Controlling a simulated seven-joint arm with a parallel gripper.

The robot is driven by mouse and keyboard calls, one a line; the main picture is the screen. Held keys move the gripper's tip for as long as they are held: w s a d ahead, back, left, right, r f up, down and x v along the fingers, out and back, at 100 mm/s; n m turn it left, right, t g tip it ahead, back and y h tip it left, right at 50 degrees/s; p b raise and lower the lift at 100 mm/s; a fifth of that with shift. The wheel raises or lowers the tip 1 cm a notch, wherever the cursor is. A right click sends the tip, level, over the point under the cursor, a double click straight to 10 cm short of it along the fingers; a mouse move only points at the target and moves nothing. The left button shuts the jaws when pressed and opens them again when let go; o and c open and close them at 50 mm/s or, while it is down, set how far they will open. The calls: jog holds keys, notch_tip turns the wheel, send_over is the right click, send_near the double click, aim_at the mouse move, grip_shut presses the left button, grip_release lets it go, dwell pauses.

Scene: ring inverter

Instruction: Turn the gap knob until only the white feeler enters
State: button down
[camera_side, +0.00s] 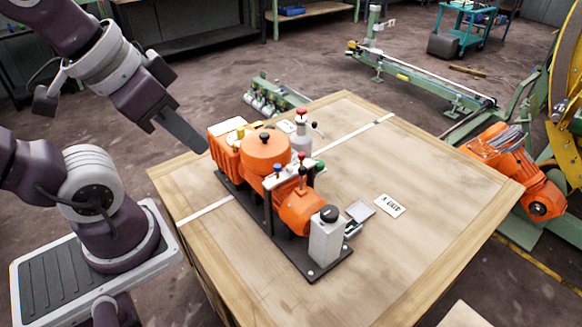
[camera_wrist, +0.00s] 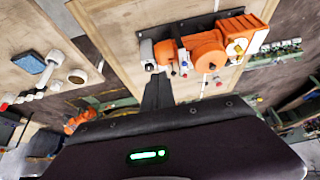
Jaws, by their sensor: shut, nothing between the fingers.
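The orange ring inverter (camera_side: 266,150) stands on a dark base plate (camera_side: 300,262) on a wooden table. A black round knob (camera_side: 328,213) sits on top of the pale grey block at its near end; I take it as the gap knob. I cannot tell which is the white feeler, or the gap's size. My gripper (camera_side: 200,146) is shut and empty, above and left of the machine, apart from it. The wrist view shows its dark fingers (camera_wrist: 157,92) below the machine (camera_wrist: 208,50).
The table's right side is clear. A second orange machine (camera_side: 515,170) stands beyond the table's right edge.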

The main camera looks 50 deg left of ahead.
dwell(0.4)
jog(key=c, duration=1.8)
grip_release()
jog(key=shift+w, duration=0.15)
jog(key=shift+c, duration=0.2)
jog(key=shift+o, duration=1.1)
jog(key=shift+g, duration=0.7)
jog(key=w, duration=0.3)
jog(key=w+a, duration=0.1)
jog(key=w, duration=0.1)
jog(key=shift+w+r, duration=0.1)
jog(key=shift+w, duration=0.1)
jog(key=g, duration=0.4)
send_over(290, 167)
notch_tip(290, 167, down, 15)
jog(key=shift+r, duration=0.2)
notch_tip(290, 167, down, 7)
jog(key=shift+f, duration=0.1)
grip_shut()
